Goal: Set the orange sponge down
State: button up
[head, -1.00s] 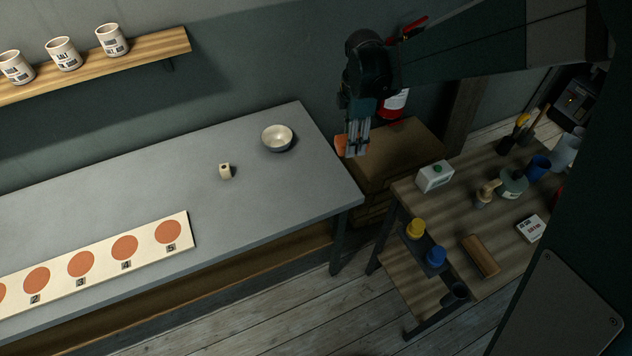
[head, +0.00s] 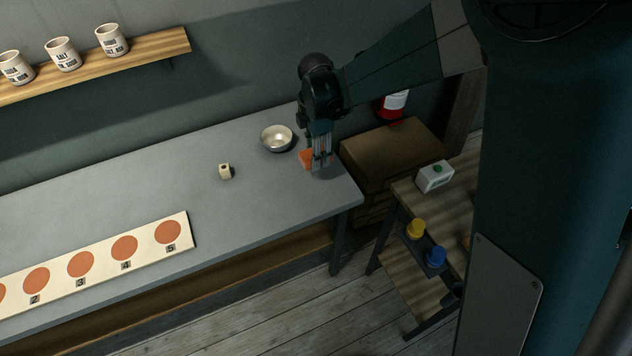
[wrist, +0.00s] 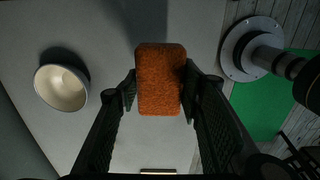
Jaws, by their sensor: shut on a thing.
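The orange sponge (head: 306,159) is at the far right part of the grey table (head: 200,200), right of the bowl, in the head view. My gripper (head: 320,163) points down there and partly hides it. In the wrist view the sponge (wrist: 161,80) sits between the two dark fingers (wrist: 160,92), which are shut on its sides. Grey tabletop shows around it. The sponge is low over the table; I cannot tell whether its underside touches.
A board with numbered orange discs (head: 124,247) lies at the front left. A wooden box (head: 393,150) stands beyond the table's right end.

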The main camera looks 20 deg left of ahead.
jog(key=shift+f, duration=0.45)
send_over(316, 181)
jog(key=shift+s+f+b, duration=0.1)
jog(key=shift+f+b, duration=0.2)
jog(key=shift+f, duration=2.85)
jog(key=shift+f, duration=1.85)
jog(key=shift+f+b, duration=0.15)
jog(key=shift+b, duration=0.15)
jog(key=o, duration=0.7)
jog(key=shift+o, duration=0.2)
